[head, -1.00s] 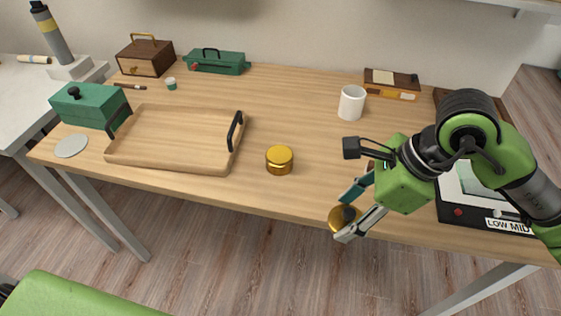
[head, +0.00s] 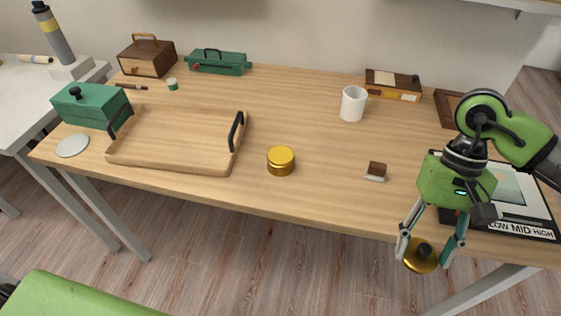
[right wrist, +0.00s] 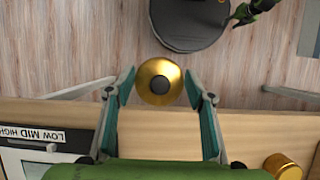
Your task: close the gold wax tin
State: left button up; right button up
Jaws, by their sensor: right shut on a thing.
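The gold wax tin (head: 281,161) stands upright on the wooden desk (head: 325,185), near its front edge. It also shows at the lower right of the right wrist view (right wrist: 282,167). My right gripper (head: 424,257) points down past the desk's front edge, to the right of the tin. It is shut on a round gold lid (head: 414,264) with a dark knob, held over the floor and apart from the tin. In the right wrist view the lid (right wrist: 153,72) sits between the two fingertips. My left gripper is not in view.
A small brown block (head: 377,168) lies between the tin and my right arm. A white mug (head: 352,104) stands behind it. A wooden tray (head: 175,163) is left of the tin. Desk around the tin is clear.

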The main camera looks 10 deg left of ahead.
aim_at(279, 158)
jog(key=l, duration=0.35)
jog(key=i+l, duration=0.15)
jog(key=l, duration=0.2)
jog(key=l+u, duration=0.2)
jog(key=u, duration=1)
